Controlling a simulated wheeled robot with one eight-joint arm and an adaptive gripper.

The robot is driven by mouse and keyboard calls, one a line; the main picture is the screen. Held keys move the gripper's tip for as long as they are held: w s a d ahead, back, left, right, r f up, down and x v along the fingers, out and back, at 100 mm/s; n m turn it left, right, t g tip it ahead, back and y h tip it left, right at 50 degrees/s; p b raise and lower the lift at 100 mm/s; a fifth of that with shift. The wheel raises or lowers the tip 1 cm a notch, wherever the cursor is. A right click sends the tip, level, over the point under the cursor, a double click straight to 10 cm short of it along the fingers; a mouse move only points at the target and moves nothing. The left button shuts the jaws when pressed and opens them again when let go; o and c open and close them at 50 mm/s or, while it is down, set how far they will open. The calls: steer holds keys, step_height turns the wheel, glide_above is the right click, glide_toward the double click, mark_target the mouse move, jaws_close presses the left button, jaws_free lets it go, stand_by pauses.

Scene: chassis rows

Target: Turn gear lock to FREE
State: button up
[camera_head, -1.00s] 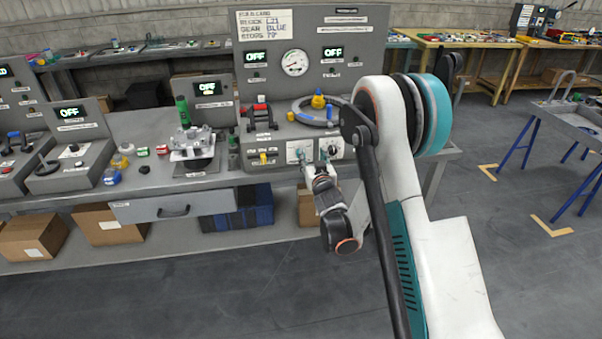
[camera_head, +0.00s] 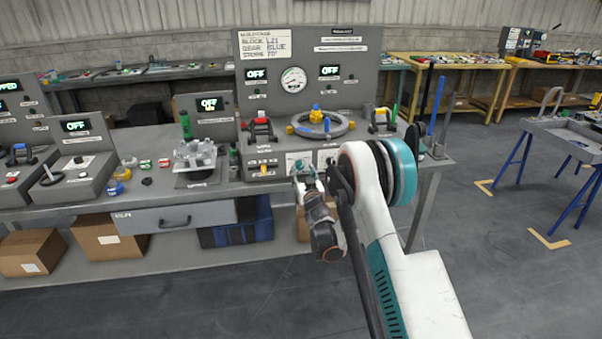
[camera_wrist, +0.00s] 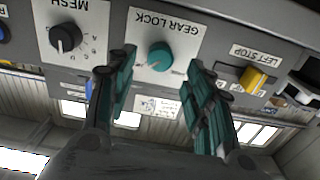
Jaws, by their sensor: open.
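The gear lock is a round teal knob (camera_wrist: 160,56) on a white plate labelled GEAR LOCK (camera_wrist: 164,22), upside down in the wrist view. The position marks around the knob are too small to read, so its setting cannot be told. My gripper (camera_wrist: 158,84) is open, one finger on each side below the knob in the picture, with nothing between the fingertips. Whether the fingers touch the knob cannot be told. In the head view, my gripper (camera_head: 303,172) is at the bench front, over the lower part of the gear lock plate (camera_head: 297,158).
The black MESH knob (camera_wrist: 65,38) is left of the gear lock in the wrist view. The yellow LEFT STOP lever (camera_wrist: 254,78) is to the right. Above the panel in the head view are a ring gear (camera_head: 320,126) and red-handled clamp (camera_head: 260,128). Floor before the bench is clear.

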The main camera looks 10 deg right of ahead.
mark_target(300, 166)
steer(key=shift+w+b, duration=0.4)
steer(key=shift+w, duration=1.6)
steer(key=shift+c, duration=0.6)
steer(key=c, duration=1)
